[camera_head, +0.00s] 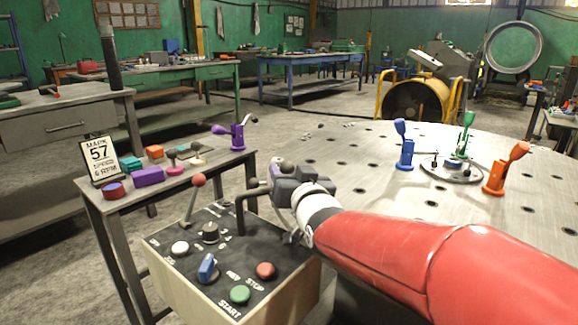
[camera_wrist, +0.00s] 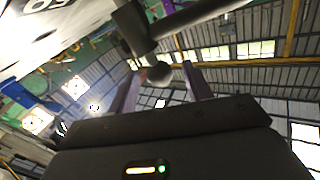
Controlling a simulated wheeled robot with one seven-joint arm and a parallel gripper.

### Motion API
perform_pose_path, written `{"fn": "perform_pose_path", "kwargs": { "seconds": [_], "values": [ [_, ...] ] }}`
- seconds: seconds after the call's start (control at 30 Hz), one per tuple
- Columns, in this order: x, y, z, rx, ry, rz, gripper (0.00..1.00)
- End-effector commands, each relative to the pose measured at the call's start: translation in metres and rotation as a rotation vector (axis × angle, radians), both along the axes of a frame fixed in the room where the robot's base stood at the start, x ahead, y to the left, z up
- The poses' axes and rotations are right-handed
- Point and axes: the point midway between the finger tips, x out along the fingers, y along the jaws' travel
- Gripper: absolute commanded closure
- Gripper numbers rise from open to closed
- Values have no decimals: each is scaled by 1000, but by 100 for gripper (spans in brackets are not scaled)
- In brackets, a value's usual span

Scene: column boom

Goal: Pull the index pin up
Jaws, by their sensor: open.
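In the wrist view the round knob (camera_wrist: 158,73) shows between my two finger tips, with a gap on either side. My gripper (camera_head: 277,172) is open at the end of the red arm. Its fingers (camera_wrist: 160,80) show as two purple-grey bars in the wrist view. The pin's shaft is hidden, and I cannot tell how deep the knob lies between the fingers.
A black bent handle (camera_head: 241,207) stands close to my gripper on the left. The control box (camera_head: 178,262) has a red-knobbed lever (camera_head: 198,180) and several buttons. A round steel table (camera_head: 350,160) lies to the right. A dark bar (camera_wrist: 200,15) crosses above the knob in the wrist view.

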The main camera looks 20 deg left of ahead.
Motion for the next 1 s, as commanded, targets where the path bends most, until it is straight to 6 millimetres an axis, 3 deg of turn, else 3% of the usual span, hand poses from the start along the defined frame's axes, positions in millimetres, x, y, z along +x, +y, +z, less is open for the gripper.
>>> {"fn": "perform_pose_path", "kwargs": {
  "seconds": [0.2,0.5,0.87,1.0],
  "values": [
    [18,11,0,0,2,-2,50],
    [20,12,0,-1,1,-2,50],
    [20,12,0,-1,1,-1,97],
    [20,12,0,-1,1,-1,100]
  ]
}}
